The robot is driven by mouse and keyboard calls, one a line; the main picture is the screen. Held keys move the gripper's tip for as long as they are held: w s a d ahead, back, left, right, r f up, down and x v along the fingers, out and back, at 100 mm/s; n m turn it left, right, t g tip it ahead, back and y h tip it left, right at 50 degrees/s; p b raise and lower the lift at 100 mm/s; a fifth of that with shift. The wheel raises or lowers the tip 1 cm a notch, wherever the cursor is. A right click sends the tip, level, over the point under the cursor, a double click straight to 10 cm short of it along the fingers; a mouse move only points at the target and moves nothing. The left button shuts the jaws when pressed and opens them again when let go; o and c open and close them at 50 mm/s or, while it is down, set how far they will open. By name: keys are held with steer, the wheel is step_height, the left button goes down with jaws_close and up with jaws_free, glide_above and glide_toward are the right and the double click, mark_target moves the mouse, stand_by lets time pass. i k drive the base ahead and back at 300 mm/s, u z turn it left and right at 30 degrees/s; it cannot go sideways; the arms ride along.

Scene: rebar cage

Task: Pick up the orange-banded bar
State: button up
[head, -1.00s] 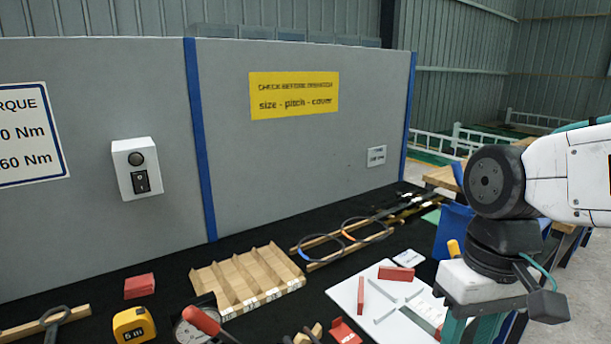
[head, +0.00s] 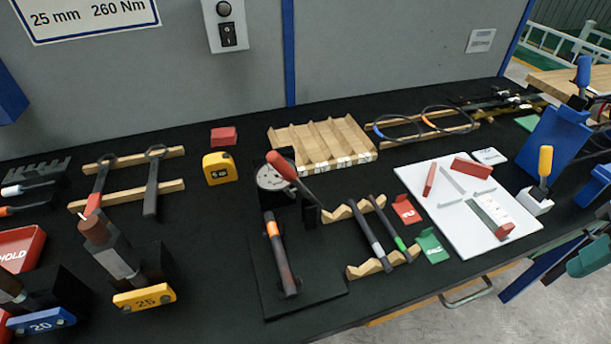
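The orange-banded bar (head: 284,264) is a short dark rod with an orange band near its far end. In the head view it lies on a black plate (head: 318,296) at the front middle of the bench, running away from me. A dial gauge (head: 273,177) and a red-handled lever (head: 292,176) stand just behind it. Nothing is seen holding the bar. My gripper is not in view.
Two other bars, white-banded (head: 366,235) and green-banded (head: 391,229), lie on wooden notched rests (head: 368,269) to the right. A block labelled 25 (head: 144,298) stands left. A yellow tape measure (head: 219,168) and slotted wooden tray (head: 322,146) lie behind. A white board (head: 470,235) lies right.

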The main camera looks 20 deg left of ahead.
mark_target(285, 273)
steer(key=u, duration=1.35)
